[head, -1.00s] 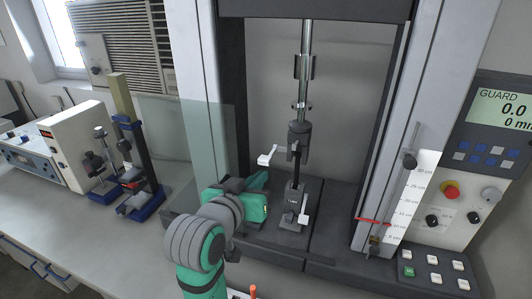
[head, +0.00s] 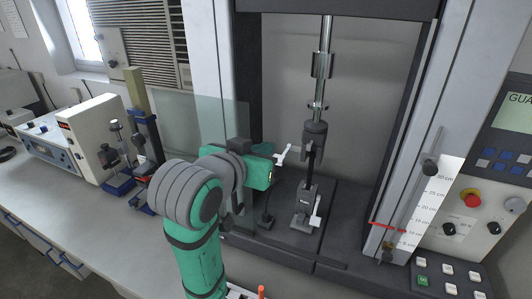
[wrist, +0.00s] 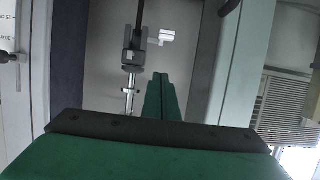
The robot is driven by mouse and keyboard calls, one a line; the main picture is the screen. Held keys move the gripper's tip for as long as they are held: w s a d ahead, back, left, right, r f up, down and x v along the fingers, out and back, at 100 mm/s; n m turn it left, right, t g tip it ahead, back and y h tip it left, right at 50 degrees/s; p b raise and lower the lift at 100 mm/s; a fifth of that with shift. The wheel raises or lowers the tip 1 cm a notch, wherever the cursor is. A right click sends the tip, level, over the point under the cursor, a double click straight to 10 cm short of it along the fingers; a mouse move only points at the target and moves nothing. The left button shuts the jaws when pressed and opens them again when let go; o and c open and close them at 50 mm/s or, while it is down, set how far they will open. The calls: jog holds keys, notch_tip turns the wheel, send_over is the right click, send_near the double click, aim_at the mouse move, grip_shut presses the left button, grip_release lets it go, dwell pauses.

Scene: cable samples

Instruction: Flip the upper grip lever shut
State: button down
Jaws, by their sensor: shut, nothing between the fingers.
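The upper grip (head: 314,140) is a dark cylinder hanging on a chrome rod inside the machine frame. Its white lever (head: 284,154) sticks out to the left, away from the grip body. In the wrist view the upper grip (wrist: 134,55) is left of my fingers, and the white lever (wrist: 166,37) shows above the fingertips with a gap in the picture. My gripper (head: 274,167) is shut and empty, just left of and slightly below the lever. Its closed green fingers fill the middle of the wrist view (wrist: 160,92). I cannot tell whether they touch the lever.
The lower grip (head: 303,208) stands on the machine base with its white lever (head: 316,210) at its right. A clear guard panel (head: 215,125) is behind my arm on the left. The control panel (head: 485,190) and a ruler (head: 428,195) are at the right.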

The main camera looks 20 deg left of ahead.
jog(key=w+f, duration=0.7)
jog(key=w, duration=0.1)
jog(key=shift+a, duration=0.2)
jog(key=shift+w, duration=0.15)
